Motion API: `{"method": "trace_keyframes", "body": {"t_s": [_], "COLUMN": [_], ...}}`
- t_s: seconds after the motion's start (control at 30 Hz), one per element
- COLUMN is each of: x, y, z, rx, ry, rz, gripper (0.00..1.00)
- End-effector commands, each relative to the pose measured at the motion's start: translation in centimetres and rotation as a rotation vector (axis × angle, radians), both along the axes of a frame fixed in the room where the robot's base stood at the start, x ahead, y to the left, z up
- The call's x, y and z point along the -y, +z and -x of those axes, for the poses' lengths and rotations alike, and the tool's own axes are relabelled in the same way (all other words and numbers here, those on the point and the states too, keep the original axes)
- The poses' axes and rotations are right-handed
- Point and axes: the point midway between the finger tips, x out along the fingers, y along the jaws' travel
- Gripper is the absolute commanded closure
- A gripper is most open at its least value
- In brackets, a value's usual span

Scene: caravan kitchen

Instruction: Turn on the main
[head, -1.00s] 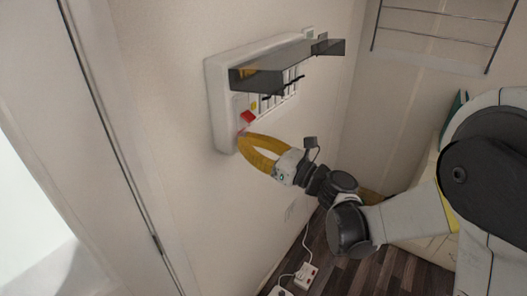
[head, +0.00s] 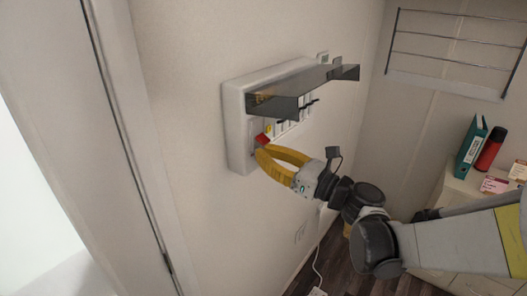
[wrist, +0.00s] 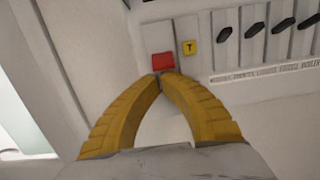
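The white fuse box (head: 236,126) is mounted on the wall with its dark see-through cover (head: 300,88) lifted. The red main switch (head: 262,139) is at its left end and also shows in the wrist view (wrist: 163,62). My gripper (head: 259,151) has yellow fingers, with the tips together right at the lower edge of the red switch. In the wrist view the fingertips (wrist: 161,76) meet just below the switch, with nothing seen between them. They look to be at or touching it; exact contact cannot be told.
A yellow test button marked T (wrist: 190,47) is right of the red switch, followed by several black breaker levers (wrist: 254,29). The raised cover juts out above my gripper. A door frame (head: 130,150) is at the left; a cabinet with a green binder (head: 471,147) is at the right.

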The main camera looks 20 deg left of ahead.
Motion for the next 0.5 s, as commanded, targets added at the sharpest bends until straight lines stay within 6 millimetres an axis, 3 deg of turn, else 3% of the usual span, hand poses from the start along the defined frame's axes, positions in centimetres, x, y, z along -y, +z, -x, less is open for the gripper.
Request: {"method": "trace_keyframes", "body": {"t_s": [0.5], "x": [0.3], "y": [0.46], "z": [0.11], "rx": [-0.032], "ry": [0.0], "rz": [0.078], "gripper": [1.0]}}
